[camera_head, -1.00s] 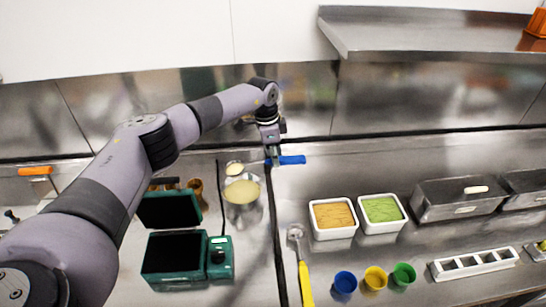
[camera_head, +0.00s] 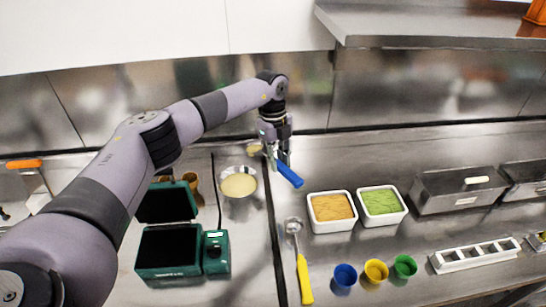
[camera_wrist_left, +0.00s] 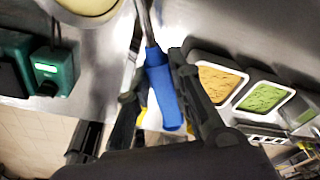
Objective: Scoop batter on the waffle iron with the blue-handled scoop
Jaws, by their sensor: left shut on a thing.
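My left gripper (camera_head: 277,155) is shut on the blue handle of the scoop (camera_head: 289,175), above the counter to the right of the batter bowl. The handle also shows between the fingers in the left wrist view (camera_wrist_left: 161,88). The scoop's head is partly hidden by the gripper; a pale yellow patch shows there, which looks like batter. The metal bowl of batter (camera_head: 239,194) stands on the counter behind the waffle iron. The green waffle iron (camera_head: 218,262) is open, its dark plates showing no batter. My right gripper is not in view.
A yellow-handled scoop (camera_head: 304,277) lies right of the counter seam. White tubs of orange (camera_head: 332,226) and green (camera_head: 382,222) contents stand further right. Blue, yellow and green cups (camera_head: 375,273) stand in front of them.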

